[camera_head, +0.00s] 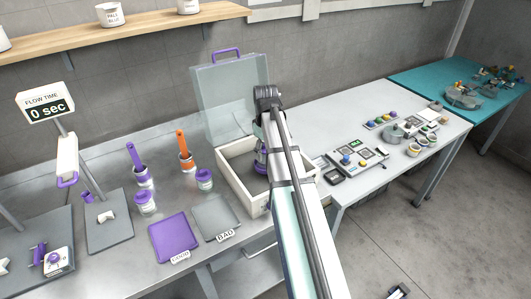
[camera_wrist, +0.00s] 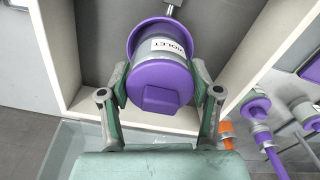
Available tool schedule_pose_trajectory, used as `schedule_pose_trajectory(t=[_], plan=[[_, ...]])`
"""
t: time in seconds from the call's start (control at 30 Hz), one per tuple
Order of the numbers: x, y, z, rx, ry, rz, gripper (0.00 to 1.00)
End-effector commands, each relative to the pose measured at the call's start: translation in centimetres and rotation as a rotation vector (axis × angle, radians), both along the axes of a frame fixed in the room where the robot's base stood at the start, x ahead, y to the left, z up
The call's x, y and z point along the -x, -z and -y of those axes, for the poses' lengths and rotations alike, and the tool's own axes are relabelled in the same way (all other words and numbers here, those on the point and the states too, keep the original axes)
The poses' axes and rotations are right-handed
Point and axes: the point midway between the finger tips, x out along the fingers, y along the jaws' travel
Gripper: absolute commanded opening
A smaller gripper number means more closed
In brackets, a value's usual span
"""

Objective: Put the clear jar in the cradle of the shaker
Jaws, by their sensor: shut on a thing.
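The clear jar (camera_wrist: 165,70), with a purple lid and a label reading VIOLET, is between the fingers of my gripper (camera_wrist: 160,92) in the wrist view. My gripper is shut on it. A purple rounded cup (camera_wrist: 133,38), apparently the cradle, curves around the jar's far end, with a metal rod behind it. I cannot tell whether the jar rests in it. The shaker is a white open-topped box (camera_head: 236,186) with its clear lid (camera_head: 228,92) raised. In the head view my arm hides most of my gripper; some purple (camera_head: 260,163) shows inside the box.
Two purple-lidded jars (camera_head: 145,203) (camera_head: 204,180) stand left of the shaker. Purple (camera_head: 137,158) and orange (camera_head: 183,147) brushes stand in cups behind them. A purple tray (camera_head: 173,238) and a grey tray (camera_head: 216,217) lie in front. The box walls (camera_wrist: 68,45) are close around my gripper.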

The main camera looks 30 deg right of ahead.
Motion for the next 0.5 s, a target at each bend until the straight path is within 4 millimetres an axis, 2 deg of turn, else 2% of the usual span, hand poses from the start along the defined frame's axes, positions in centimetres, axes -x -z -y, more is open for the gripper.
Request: schedule_pose_trajectory(t=[0.17,0.5], plan=[[0.1,1.6,0.0,-0.001,0.0,-0.001,0.2],[0.0,1.9,0.0,0.0,0.0,0.0,0.2]])
